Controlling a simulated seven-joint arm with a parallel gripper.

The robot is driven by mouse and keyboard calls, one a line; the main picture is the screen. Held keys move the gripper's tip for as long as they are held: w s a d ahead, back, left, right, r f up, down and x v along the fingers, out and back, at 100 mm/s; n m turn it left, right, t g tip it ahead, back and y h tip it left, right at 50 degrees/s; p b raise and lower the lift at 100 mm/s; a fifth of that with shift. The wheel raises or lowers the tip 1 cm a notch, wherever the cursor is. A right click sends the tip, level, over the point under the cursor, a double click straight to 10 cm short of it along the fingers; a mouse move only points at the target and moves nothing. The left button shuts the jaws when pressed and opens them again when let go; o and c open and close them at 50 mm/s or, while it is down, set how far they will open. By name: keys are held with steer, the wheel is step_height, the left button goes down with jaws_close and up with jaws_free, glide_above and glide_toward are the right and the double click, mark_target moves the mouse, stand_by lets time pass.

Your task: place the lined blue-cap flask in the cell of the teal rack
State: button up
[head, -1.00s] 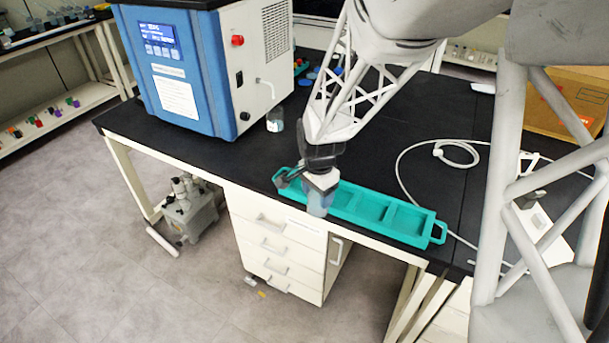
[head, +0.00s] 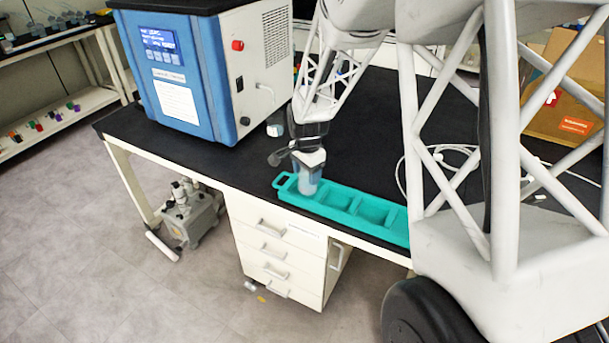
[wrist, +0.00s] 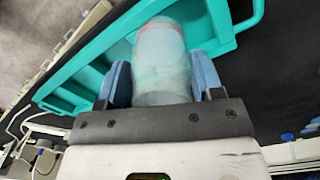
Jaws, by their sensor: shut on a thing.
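My gripper (head: 309,158) is shut on a translucent, pale blue-grey flask (head: 309,182) and holds it roughly upright. In the wrist view the flask (wrist: 162,62) sits between two blue finger pads of my gripper (wrist: 162,82), with faint reddish lines near its far end. Its cap is hidden by the gripper. The teal rack (head: 338,208) lies along the bench's front edge. The flask overlaps the rack's left-end cell in the head view; I cannot tell whether its base touches the cell floor. The rack also shows in the wrist view (wrist: 82,64).
A blue and white freeze dryer (head: 205,85) stands on the black bench left of the rack, with a small flask (head: 275,128) at its side. A white cable (head: 450,160) lies at right. A cardboard box (head: 565,95) stands behind. The rack's right end is hidden by my arm.

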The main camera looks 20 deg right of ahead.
mark_target(304, 175)
steer(key=shift+w+d+f, duration=0.1)
steer(key=shift+w+f, duration=0.05)
steer(key=shift+w, duration=1.45)
steer(key=shift+f, duration=1.75)
steer(key=shift+f, duration=0.15)
steer(key=o, duration=1)
steer(key=shift+r, duration=6.15)
